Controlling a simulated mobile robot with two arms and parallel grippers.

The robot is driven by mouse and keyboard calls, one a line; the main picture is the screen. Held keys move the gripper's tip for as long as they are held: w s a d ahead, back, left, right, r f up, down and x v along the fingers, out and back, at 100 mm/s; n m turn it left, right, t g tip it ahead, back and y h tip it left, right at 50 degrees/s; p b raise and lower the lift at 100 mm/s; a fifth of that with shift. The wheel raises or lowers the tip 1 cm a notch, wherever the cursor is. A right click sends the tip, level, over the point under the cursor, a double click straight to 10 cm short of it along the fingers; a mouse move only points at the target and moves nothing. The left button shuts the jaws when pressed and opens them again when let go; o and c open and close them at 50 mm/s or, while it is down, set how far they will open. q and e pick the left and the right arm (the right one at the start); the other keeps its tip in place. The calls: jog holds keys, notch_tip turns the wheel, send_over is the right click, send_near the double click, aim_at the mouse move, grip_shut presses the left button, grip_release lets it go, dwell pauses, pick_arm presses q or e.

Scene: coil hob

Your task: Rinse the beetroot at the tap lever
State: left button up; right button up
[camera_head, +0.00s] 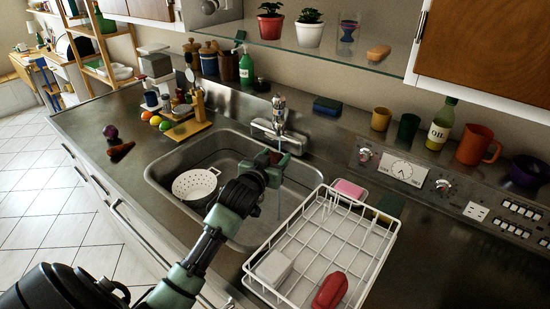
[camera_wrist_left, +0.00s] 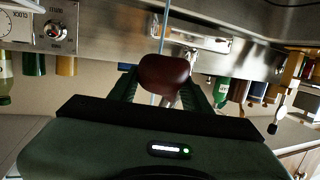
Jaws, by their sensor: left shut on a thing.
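The beetroot (camera_wrist_left: 165,74) is a dark red, rounded thing between the two fingers of my left gripper (camera_wrist_left: 168,92) in the left wrist view. In the head view my left gripper (camera_head: 276,158) is over the sink (camera_head: 228,150), just in front of and below the tap (camera_head: 279,118); the beetroot is mostly hidden there. The tap lever (camera_head: 279,102) is the upright metal part on top of the tap. A thin pale streak, looking like running water (camera_wrist_left: 164,45), passes at the beetroot in the left wrist view. My right gripper is not in view.
A white colander (camera_head: 196,186) sits in the sink's left part. A glass shelf (camera_head: 300,55) spans above the tap. Counter front left is mostly clear.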

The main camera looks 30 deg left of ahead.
aim_at(277, 162)
pick_arm(q)
jog(key=shift+d, duration=0.2)
jog(key=shift+w+d, duration=0.15)
jog(key=shift+d, duration=0.25)
jog(key=shift+a+p, duration=0.15)
jog(key=shift+p, duration=0.2)
jog(key=shift+a, duration=0.45)
jog(key=shift+d+p, duration=0.2)
jog(key=shift+p, duration=0.1)
jog(key=shift+d, duration=0.4)
jog(key=shift+p+v, duration=1)
jog(key=shift+v, duration=0.45)
jog(key=shift+s+d+f+p, duration=0.1)
jog(key=shift+s+d+p, duration=0.2)
jog(key=shift+s, duration=0.55)
jog(key=shift+s+d+f+p, duration=0.15)
jog(key=shift+s+p, duration=0.2)
jog(key=shift+s, duration=0.45)
jog(key=shift+s+d+p, duration=0.25)
jog(key=shift+s+p, duration=0.1)
jog(key=shift+s, duration=0.5)
